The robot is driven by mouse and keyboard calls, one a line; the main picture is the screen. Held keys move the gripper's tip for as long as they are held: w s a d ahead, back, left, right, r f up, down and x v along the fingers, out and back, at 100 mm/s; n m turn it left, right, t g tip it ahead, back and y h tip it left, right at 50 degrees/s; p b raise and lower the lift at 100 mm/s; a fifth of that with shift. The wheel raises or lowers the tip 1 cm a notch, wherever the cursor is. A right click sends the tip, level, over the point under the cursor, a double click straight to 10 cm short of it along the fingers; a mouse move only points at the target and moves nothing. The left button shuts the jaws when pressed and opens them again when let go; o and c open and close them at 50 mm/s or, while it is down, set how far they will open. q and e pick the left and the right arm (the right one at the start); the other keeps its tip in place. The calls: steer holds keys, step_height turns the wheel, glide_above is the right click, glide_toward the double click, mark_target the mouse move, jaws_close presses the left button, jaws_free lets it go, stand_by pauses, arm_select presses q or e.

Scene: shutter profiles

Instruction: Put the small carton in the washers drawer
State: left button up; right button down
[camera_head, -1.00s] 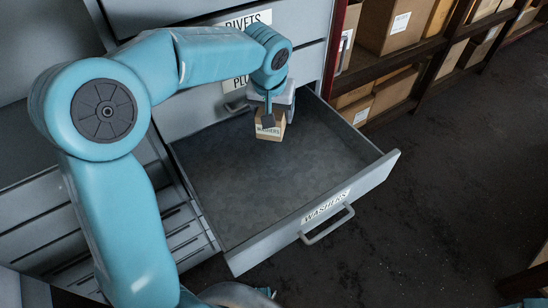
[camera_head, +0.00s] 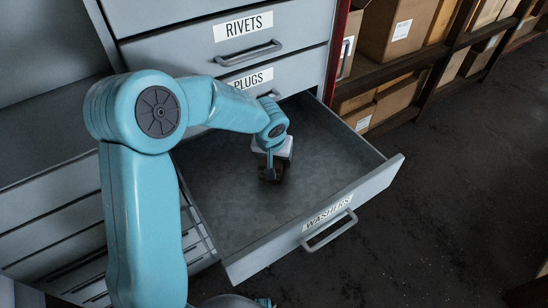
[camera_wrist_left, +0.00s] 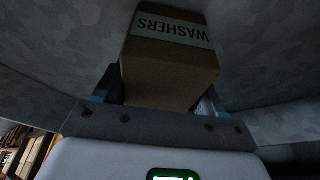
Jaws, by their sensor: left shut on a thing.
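The small carton (camera_head: 277,174) is brown and mostly hidden behind my left gripper (camera_head: 270,177) in the head view. In the left wrist view the carton (camera_wrist_left: 170,70) shows a WASHERS label and sits between the two fingers. My left gripper is shut on it and points down inside the open washers drawer (camera_head: 225,215). The drawer is grey, pulled out, with a WASHERS label and a bar handle on its front. The carton is low over the drawer floor; I cannot tell whether it touches. My right gripper is not in view.
The closed PLUGS drawer (camera_head: 235,84) and RIVETS drawer (camera_head: 240,30) are above the open one. Shelves with cardboard boxes (camera_head: 395,30) stand at the right. The drawer floor around the carton is bare.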

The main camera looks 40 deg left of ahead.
arm_select(q)
steer(key=o, duration=1.2)
steer(key=shift+f, duration=0.1)
steer(key=shift+o, duration=0.2)
steer(key=shift+r, duration=0.3)
steer(key=p+v, duration=0.1)
steer(key=v, duration=1)
steer(key=shift+s+r, duration=0.15)
steer(key=shift+r, duration=0.2)
steer(key=shift+r, duration=0.1)
